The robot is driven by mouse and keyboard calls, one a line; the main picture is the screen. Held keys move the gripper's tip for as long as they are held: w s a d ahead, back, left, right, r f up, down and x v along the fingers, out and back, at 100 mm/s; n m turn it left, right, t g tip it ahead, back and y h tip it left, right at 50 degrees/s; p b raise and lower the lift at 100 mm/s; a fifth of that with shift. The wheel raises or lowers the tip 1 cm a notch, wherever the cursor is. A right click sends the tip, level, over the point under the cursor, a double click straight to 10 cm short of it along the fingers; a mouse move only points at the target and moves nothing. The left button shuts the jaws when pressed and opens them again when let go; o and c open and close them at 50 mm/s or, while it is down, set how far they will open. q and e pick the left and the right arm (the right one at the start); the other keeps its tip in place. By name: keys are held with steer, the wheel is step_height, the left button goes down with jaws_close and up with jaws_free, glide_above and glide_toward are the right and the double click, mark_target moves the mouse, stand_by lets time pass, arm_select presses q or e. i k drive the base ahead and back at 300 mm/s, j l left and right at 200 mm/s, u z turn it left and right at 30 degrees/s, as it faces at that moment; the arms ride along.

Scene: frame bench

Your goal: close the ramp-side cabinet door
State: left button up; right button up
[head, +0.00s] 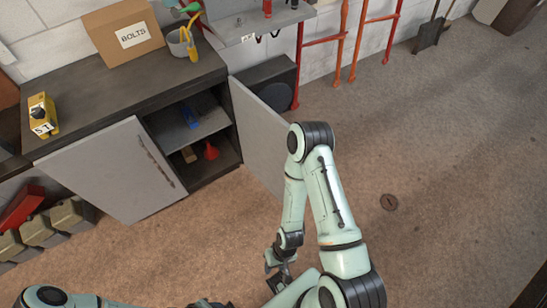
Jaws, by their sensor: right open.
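The dark-topped cabinet (150,87) stands against the wall at left. Its right door (262,140) is swung wide open, hinged at the cabinet's right end, and its far lower part is partly behind my right arm. The left door (105,172), with a long bar handle, lies along the cabinet front and looks shut. Which door faces a ramp I cannot tell. My right gripper (280,266) is open and empty, low over the floor in front of the right door's free edge and apart from it. My left arm shows only at the bottom edge; its gripper's jaws cannot be made out.
The open bay holds a blue item (190,117), a red funnel (210,151) and a small tan block (189,154). A bolts box (125,35) and a yellow device (42,115) stand on top. A black box (268,80) sits behind the open door.

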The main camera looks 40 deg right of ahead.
mark_target(262, 132)
steer(key=k+l+u, duration=0.1)
steer(key=l, duration=0.25)
steer(key=k+l+u, duration=0.2)
steer(key=k+l, duration=0.15)
steer(key=l, duration=0.25)
steer(key=l+u, duration=0.15)
steer(key=l, duration=0.4)
steer(key=k+l+u, duration=0.1)
steer(key=l, duration=0.4)
steer(key=i+l+u, duration=0.1)
steer(key=l, duration=0.6)
steer(key=i+l+u, duration=0.15)
steer(key=l, duration=0.25)
steer(key=k+l, duration=0.25)
steer(key=l+u, duration=0.05)
steer(key=l, duration=0.05)
